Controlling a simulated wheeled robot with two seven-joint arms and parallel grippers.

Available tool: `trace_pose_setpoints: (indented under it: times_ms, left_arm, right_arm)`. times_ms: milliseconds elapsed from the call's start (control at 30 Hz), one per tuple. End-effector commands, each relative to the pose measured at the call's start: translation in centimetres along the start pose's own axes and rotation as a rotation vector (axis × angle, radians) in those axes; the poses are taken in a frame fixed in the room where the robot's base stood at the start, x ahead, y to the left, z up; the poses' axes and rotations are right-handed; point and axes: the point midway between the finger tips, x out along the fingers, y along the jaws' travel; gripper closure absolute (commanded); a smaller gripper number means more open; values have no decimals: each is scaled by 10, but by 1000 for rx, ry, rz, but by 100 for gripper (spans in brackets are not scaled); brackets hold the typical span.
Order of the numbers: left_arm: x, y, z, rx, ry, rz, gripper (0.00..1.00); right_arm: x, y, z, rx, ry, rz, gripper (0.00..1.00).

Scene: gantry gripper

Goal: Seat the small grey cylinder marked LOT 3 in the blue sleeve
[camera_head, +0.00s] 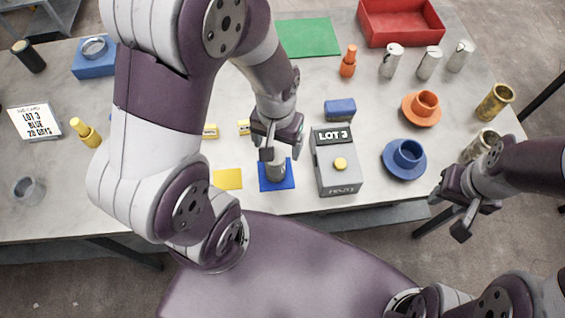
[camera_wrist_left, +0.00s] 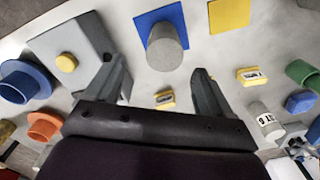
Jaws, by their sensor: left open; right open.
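A plain grey cylinder (camera_head: 276,171) stands upright on a blue square (camera_head: 264,184) near the table's front edge; I see no marking on it. It also shows in the left wrist view (camera_wrist_left: 165,48). My left gripper (camera_head: 281,150) is open just above it; in the wrist view the cylinder lies beyond the fingertips (camera_wrist_left: 160,76). The blue sleeve (camera_head: 407,152) stands on a round blue flange to the right, empty as far as I can see. My right gripper (camera_head: 464,212) is open and empty, off the table's front right edge.
A grey box (camera_head: 338,178) reading LOT 3, with a yellow button, stands between cylinder and sleeve. A card (camera_head: 35,122) reads LOT 3, BLUE. A yellow square (camera_head: 228,179) lies left.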

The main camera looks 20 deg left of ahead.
Motion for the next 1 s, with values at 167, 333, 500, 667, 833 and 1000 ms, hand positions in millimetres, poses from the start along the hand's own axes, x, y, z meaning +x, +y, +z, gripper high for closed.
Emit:
trace_pose_setpoints:
  times_ms: [167,333,500,667,833,1000]
  left_arm:
    - [22,-1,2,-1,-3,0,17]
    - [54,-5,6,-1,-3,0,17]
    - [70,-4,6,0,2,0,17]
    - [70,-4,5,0,3,1,17]
    - [69,-4,5,0,3,1,69]
    - [69,-4,5,0,4,1,100]
  right_arm:
    - [-1,0,0,0,0,0,57]
    - [-6,0,-1,0,1,0,57]
    - [-5,0,-1,0,0,0,57]
    - [-5,0,-1,0,0,0,57]
    - [-5,0,-1,0,0,0,57]
    - [-5,0,-1,0,0,0,57]
